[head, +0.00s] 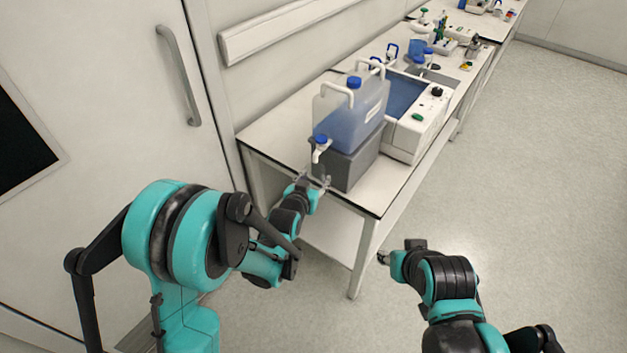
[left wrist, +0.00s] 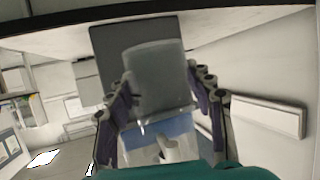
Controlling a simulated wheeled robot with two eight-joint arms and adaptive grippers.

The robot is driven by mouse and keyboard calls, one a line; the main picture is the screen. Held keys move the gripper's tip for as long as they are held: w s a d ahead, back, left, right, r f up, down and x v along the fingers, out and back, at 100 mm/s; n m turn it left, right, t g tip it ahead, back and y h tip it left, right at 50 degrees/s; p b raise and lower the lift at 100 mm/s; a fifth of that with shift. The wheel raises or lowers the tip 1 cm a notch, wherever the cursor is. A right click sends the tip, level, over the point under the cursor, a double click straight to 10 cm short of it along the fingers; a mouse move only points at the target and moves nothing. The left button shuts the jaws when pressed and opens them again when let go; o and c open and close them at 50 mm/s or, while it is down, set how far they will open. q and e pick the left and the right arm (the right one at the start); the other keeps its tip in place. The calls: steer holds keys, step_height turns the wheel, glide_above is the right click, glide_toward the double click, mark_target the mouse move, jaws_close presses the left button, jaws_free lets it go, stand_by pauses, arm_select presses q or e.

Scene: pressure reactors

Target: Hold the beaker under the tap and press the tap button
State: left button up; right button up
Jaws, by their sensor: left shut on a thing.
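The clear carboy (head: 350,112) with blue liquid stands on a grey block (head: 352,165) at the near end of the bench. Its white tap (head: 319,154) has a blue button (head: 321,138) on top and points down over the bench's near edge. My left gripper (head: 311,184) is below the tap, shut on the clear beaker (left wrist: 155,75), which sits between its two fingers (left wrist: 162,88) in the left wrist view. In the head view the beaker is faint and mostly hidden. My right gripper (head: 386,257) is right of the bench leg, away from the tap; its jaw state is unclear.
A white bath unit (head: 423,125) stands behind the carboy on the white bench (head: 281,122). Bottles and small items fill the far bench. A door with a handle (head: 180,75) is at left. The floor (head: 540,190) at right is clear.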

steer(key=c, duration=0.6)
steer(key=shift+w+a+r, duration=0.2)
steer(key=shift+w, duration=0.05)
jaws_close()
steer(key=w+a+r+n+y, duration=0.2)
steer(key=w+r+n+y, duration=0.1)
steer(key=w, duration=0.4)
steer(key=w+a+r+n+t+y, duration=0.1)
steer(key=w+a+r+n+y, duration=0.1)
steer(key=w+r+n+y, duration=0.2)
steer(key=w+a+r+n+y, duration=0.2)
steer(key=w+r+y, duration=0.3)
steer(key=w+r, duration=0.3)
steer(key=w+n, duration=0.1)
steer(key=w, duration=0.3)
steer(key=shift+n+t, duration=0.4)
steer(key=shift+w, duration=0.1)
